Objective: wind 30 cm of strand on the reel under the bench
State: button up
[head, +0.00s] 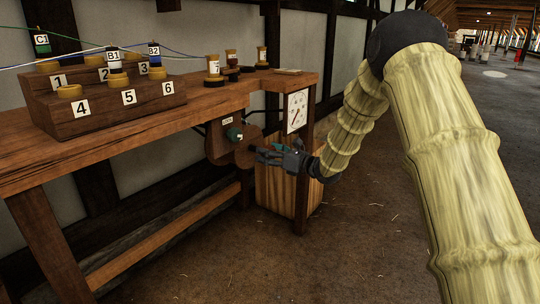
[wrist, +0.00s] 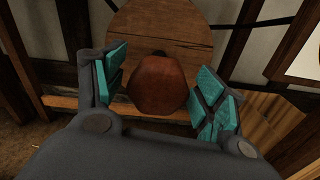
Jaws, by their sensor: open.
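The reel under the bench shows as a brown wooden disc (head: 246,158) below the bench's right end, with a green round piece (head: 234,134) at its upper left. In the wrist view the disc (wrist: 190,25) fills the top, and a reddish-brown rounded knob (wrist: 157,88) stands out in front of it. My gripper (head: 264,154) is at the reel's right side. It is open, its teal-padded fingers either side of the knob, with gaps visible on both sides. The strand on the reel cannot be made out.
The bench (head: 130,135) carries a stepped stand (head: 105,118) with numbered spools and labelled bobbins, and several small spools to the right. A white dial (head: 297,111) hangs at the bench's right end, above a wooden bin (head: 275,195). The floor at front is open.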

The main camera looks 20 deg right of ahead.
jog(key=c, duration=1)
jog(key=shift+d, duration=0.2)
jog(key=shift+c, duration=0.2)
jog(key=shift+a, duration=0.15)
jog(key=shift+r, duration=0.1)
jog(key=shift+m+p, duration=0.3)
jog(key=shift+p, duration=0.05)
